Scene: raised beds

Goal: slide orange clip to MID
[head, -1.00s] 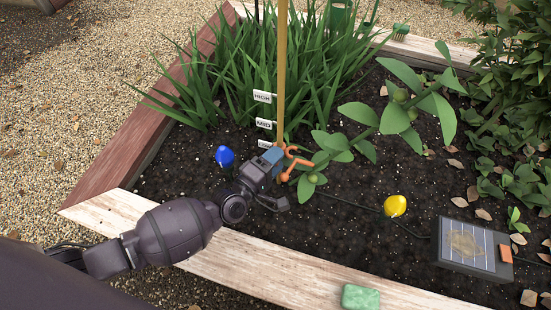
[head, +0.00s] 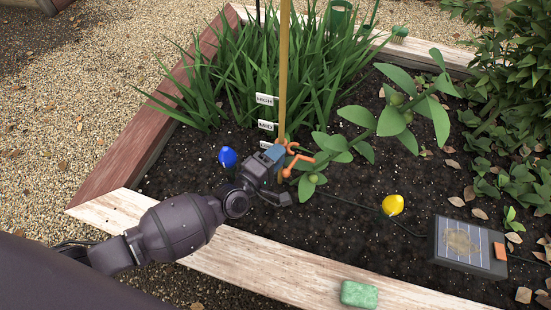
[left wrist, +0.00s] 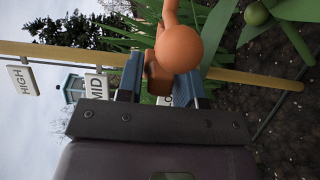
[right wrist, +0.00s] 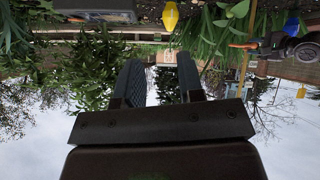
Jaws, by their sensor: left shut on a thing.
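The orange clip (head: 301,160) is on the upright wooden stake (head: 283,70), at about the height of the lowest tag (head: 266,145). The MID tag (head: 266,125) is above it and the HIGH tag (head: 264,99) higher still. My left gripper (head: 275,155) is shut on the clip. In the left wrist view the clip's body (left wrist: 156,76) sits between the blue-grey fingers, its round knob in front. The MID tag (left wrist: 95,88) is just left of the fingers there; the lowest tag is mostly hidden. My right gripper (right wrist: 159,78) is open and empty, away from the stake.
Grassy leaves (head: 235,75) stand close behind the stake. A leafy plant with green fruit (head: 398,118) is to its right. A blue light (head: 228,157) and a yellow light (head: 392,205) are nearby. A solar panel (head: 463,246) and a green block (head: 359,294) are at lower right.

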